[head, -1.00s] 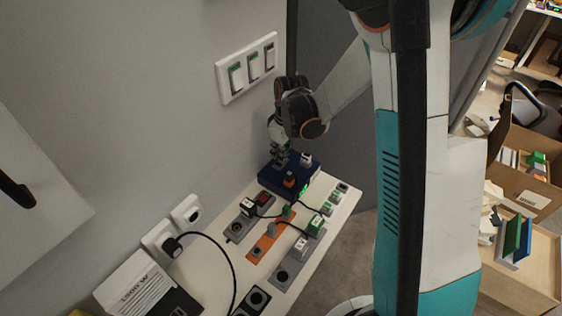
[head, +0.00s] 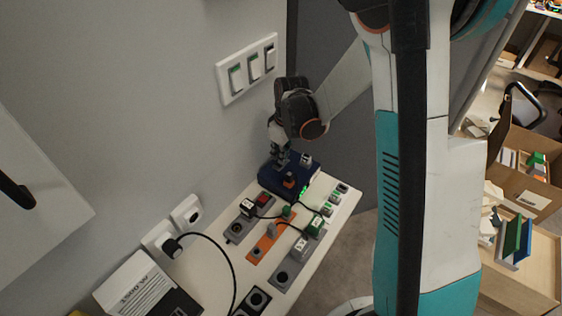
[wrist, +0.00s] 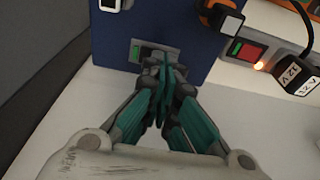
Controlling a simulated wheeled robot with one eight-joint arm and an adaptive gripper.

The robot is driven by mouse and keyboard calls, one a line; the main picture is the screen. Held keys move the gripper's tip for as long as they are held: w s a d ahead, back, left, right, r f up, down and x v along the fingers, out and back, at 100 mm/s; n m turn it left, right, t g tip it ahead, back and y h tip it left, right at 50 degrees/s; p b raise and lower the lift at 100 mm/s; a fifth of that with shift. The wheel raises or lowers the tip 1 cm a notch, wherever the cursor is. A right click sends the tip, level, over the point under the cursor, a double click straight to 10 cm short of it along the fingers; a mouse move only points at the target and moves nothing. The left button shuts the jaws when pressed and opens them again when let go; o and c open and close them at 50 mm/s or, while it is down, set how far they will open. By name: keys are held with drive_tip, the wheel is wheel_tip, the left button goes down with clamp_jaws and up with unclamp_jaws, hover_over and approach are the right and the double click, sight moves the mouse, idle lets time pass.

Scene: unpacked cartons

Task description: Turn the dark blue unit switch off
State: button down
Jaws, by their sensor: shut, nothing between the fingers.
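The dark blue unit (head: 300,185) sits at the far end of the white shelf, with an orange plug and a grey plug in its top. In the wrist view the dark blue unit (wrist: 185,35) shows a rocker switch (wrist: 137,50) in a grey frame, with a green part visible at its left. My gripper (head: 282,160) is over the wall-side end of the unit. In the wrist view its closed fingertips (wrist: 165,68) are at the right side of the switch and cover part of it. I cannot tell whether they touch it.
An orange strip (head: 262,240) and grey strips with plugs and cables lie nearer on the shelf. A red switch (wrist: 250,50) with a lit lamp is right of the unit. A wall switch panel (head: 247,68) is above; a 1500 W box (head: 140,285) stands nearer.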

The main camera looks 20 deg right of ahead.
drive_tip(key=shift+f+b, duration=0.8)
drive_tip(key=shift+f, duration=0.15)
idle(0.5)
drive_tip(key=shift+r, duration=0.1)
drive_tip(key=shift+r+p, duration=2.25)
drive_tip(key=shift+r, duration=1.15)
drive_tip(key=s+r+m+t, duration=0.3)
drive_tip(key=s+r, duration=0.7)
drive_tip(key=r, duration=0.4)
drive_tip(key=s+r+m+t+h, duration=0.1)
drive_tip(key=s+r+m, duration=0.3)
drive_tip(key=s, duration=0.9)
drive_tip(key=shift+t, duration=0.9)
